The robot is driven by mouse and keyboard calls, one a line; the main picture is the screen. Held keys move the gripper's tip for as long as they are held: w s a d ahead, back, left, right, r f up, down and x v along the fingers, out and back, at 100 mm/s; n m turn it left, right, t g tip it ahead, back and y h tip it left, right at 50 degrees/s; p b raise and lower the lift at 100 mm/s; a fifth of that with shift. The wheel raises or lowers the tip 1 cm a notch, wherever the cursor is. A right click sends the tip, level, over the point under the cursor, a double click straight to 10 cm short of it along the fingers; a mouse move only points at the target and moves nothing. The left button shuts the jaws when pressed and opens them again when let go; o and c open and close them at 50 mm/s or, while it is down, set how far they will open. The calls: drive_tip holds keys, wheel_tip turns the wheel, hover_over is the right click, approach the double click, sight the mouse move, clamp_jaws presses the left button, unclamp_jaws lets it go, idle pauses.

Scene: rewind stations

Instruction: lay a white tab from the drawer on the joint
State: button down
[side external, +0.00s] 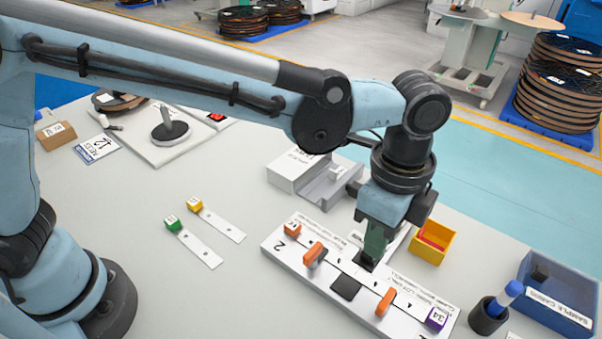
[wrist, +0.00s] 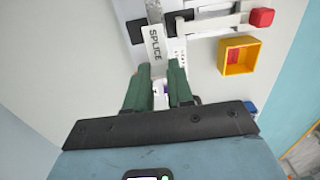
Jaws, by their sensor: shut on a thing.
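My gripper (side external: 369,258) points down over the white station board (side external: 285,262). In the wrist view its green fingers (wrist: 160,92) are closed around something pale. A white piece marked SPLICE (wrist: 155,47) shows just beyond the fingertips; I cannot tell whether it is the held tab or part of the board. A dark square pad (side external: 345,287) lies on the board in front of the gripper. Orange clamps stand at the left (side external: 315,254) and right (side external: 385,302) of the pad. The joint is hidden by the fingers. A grey block (side external: 292,170), possibly the drawer, stands behind the board.
A yellow box (side external: 432,245) with red inside stands right of my gripper. A pen cup (side external: 488,316) and a blue bin (side external: 562,292) stand further right. Strips with green (side external: 173,224) and yellow (side external: 194,205) blocks lie left.

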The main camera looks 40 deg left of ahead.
drive_tip(key=shift+f, duration=0.1)
drive_tip(key=shift+f, duration=2.8)
drive_tip(key=shift+f, duration=1.15)
drive_tip(key=c, duration=0.9)
unclamp_jaws()
drive_tip(key=shift+w, duration=0.1)
drive_tip(key=shift+r, duration=0.1)
drive_tip(key=r, duration=1.2)
drive_tip(key=shift+s, duration=0.2)
